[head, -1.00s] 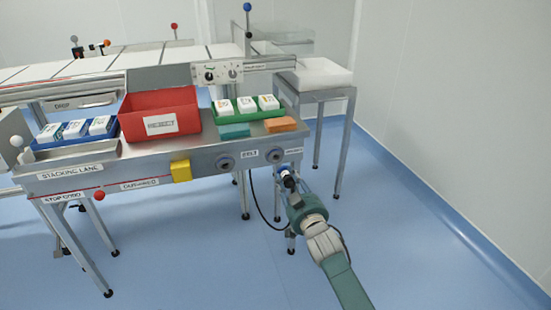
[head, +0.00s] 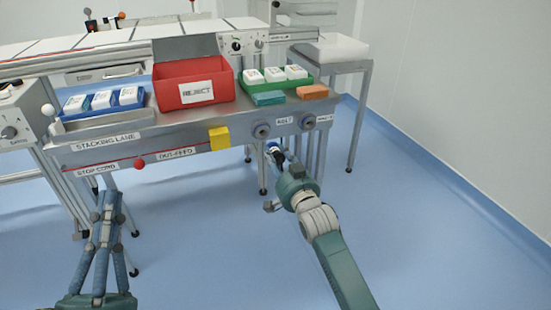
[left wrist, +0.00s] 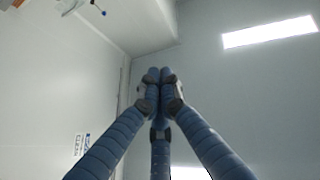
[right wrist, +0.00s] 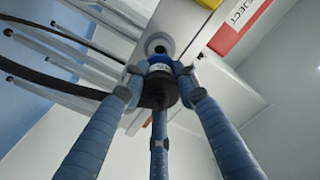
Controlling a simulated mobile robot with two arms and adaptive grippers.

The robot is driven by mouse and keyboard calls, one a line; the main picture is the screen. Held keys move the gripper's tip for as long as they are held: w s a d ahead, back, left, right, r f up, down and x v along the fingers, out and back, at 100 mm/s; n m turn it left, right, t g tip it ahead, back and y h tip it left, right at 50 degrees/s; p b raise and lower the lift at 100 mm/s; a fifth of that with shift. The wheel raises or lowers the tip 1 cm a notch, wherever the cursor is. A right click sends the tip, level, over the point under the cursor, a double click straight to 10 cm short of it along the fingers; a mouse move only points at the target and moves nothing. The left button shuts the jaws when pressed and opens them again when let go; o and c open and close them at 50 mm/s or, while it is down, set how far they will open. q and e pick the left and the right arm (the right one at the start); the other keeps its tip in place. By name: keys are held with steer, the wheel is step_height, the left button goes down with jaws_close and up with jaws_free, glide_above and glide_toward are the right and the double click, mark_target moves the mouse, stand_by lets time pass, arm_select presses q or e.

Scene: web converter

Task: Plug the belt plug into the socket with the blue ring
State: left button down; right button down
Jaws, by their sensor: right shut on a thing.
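The belt plug (right wrist: 158,92), black with a blue band, is held in my right gripper (right wrist: 160,78), whose fingers are closed around it. Its front points at a round grey socket (right wrist: 158,44) and looks very close to it; I cannot tell whether they touch. In the head view my right gripper (head: 276,158) is just below the left socket (head: 261,130), beside the BELT label (head: 284,120). A second socket (head: 307,122) is to its right, with a bluish ring. My left gripper (head: 108,205) is empty, its fingertips together, also in the left wrist view (left wrist: 160,76).
A yellow box (head: 219,138) sticks out of the front panel left of the sockets. A red reject bin (head: 190,95) and a green tray (head: 300,83) stand on the table above. Dark cables run beside the plug in the right wrist view. The floor in front is clear.

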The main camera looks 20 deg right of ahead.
mark_target(270, 145)
arm_select(q)
steer(key=shift+s+r, duration=0.1)
steer(key=shift+r, duration=0.1)
